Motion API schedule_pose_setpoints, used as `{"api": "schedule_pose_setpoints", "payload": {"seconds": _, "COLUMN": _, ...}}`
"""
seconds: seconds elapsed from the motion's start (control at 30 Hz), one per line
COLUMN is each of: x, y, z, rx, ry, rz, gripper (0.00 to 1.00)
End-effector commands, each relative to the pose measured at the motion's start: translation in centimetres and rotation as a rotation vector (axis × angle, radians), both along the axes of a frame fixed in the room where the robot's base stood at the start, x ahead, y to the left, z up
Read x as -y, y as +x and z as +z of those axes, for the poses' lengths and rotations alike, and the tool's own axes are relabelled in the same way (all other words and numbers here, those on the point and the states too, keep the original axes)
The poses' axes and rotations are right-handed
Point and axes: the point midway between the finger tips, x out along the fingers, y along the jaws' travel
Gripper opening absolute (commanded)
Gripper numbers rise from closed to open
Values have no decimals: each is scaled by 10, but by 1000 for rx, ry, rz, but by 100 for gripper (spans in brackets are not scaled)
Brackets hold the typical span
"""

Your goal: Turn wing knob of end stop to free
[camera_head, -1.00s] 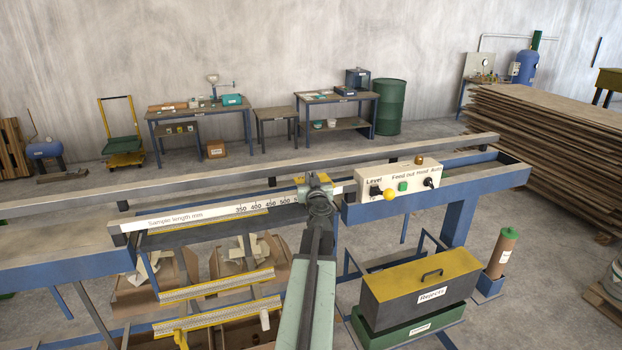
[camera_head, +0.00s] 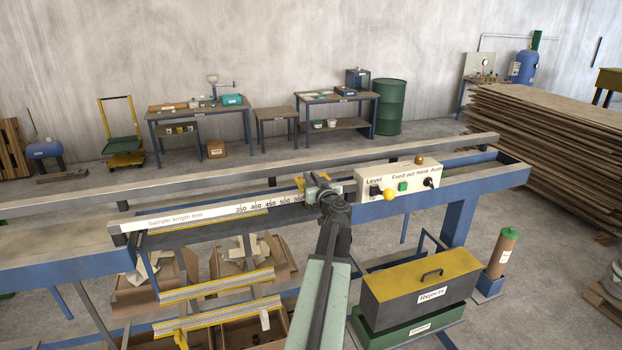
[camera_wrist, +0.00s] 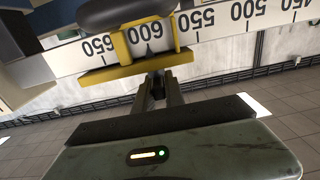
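The end stop is a yellow bracket (camera_wrist: 132,50) on the sample length scale (camera_wrist: 230,25), around the 600 mark in the wrist view. A dark rounded part (camera_wrist: 125,12), possibly its wing knob, sits above the bracket and is cut by the top edge. In the head view a bit of yellow end stop (camera_head: 298,181) shows just left of my gripper (camera_head: 318,184), which hides the rest. In the wrist view my gripper's fingers (camera_wrist: 158,84) point towards the bracket and appear just below it, apart from the knob. Their tips are dark, and the gap is unclear.
A control box (camera_head: 398,181) with a yellow knob and a green button stands close right of my gripper. A long rail (camera_head: 220,178) runs behind the scale. A rejects bin (camera_head: 420,290) stands below right, and yellow rulers (camera_head: 217,286) hang below left.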

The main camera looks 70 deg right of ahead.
Motion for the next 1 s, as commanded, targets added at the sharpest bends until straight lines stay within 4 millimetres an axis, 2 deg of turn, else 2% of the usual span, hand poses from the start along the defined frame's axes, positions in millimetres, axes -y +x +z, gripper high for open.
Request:
{"api": "schedule_pose_setpoints", "payload": {"seconds": 0.03, "x": 0, "y": 0, "z": 0, "rx": 0, "ry": 0, "rz": 1, "gripper": 29}}
{"api": "schedule_pose_setpoints", "payload": {"seconds": 0.07, "x": 0, "y": 0, "z": 0, "rx": 0, "ry": 0, "rz": 1, "gripper": 35}}
{"api": "schedule_pose_setpoints", "payload": {"seconds": 0.47, "x": -5, "y": -3, "z": 0, "rx": 0, "ry": 0, "rz": 0, "gripper": 35}}
{"api": "schedule_pose_setpoints", "payload": {"seconds": 0.8, "x": -52, "y": -42, "z": 0, "rx": 0, "ry": 0, "rz": -2, "gripper": 35}}
{"api": "schedule_pose_setpoints", "payload": {"seconds": 1.0, "x": -61, "y": -49, "z": 0, "rx": 0, "ry": 0, "rz": 1, "gripper": 35}}
